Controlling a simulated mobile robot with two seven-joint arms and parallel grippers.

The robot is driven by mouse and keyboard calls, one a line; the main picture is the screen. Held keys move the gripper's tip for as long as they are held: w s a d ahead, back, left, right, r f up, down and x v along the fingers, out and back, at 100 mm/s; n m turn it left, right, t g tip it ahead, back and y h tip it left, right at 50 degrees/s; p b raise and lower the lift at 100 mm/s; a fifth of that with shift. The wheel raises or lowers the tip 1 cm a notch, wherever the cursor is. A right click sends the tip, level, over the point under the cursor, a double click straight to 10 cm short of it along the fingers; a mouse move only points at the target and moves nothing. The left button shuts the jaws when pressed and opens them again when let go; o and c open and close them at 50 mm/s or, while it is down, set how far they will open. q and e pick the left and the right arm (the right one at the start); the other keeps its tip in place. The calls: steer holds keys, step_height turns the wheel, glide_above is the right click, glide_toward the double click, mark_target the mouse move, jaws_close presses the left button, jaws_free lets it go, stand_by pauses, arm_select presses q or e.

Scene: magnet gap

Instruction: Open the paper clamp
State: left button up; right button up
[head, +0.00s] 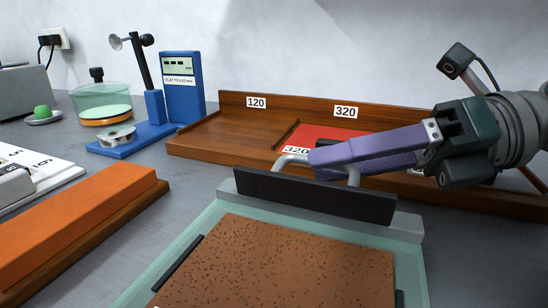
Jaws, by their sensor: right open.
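The paper clamp is a black bar (300,193) with a silver looped handle (287,160), across the far end of a glass plate (208,222). A brown speckled abrasive sheet (280,262) lies on the plate in front of the bar. My right gripper (313,160) comes in from the right, its purple fingers at the handle and covering the handle's top middle. Its jaws are open; whether they touch the handle cannot be told. Whether the bar presses on the sheet's far edge is hard to tell. My left gripper is not in view.
A wooden tray (208,133) labelled 120 and 320 stands behind the clamp, with red sheet in it. An orange block (75,222) on a wooden base lies left. A blue gauge stand (183,88) and a glass dish (103,101) stand further back.

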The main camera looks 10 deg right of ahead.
steer(key=shift+w+a+f, duration=0.15)
steer(key=shift+w+a, duration=0.05)
steer(key=shift+a, duration=0.4)
jaws_close()
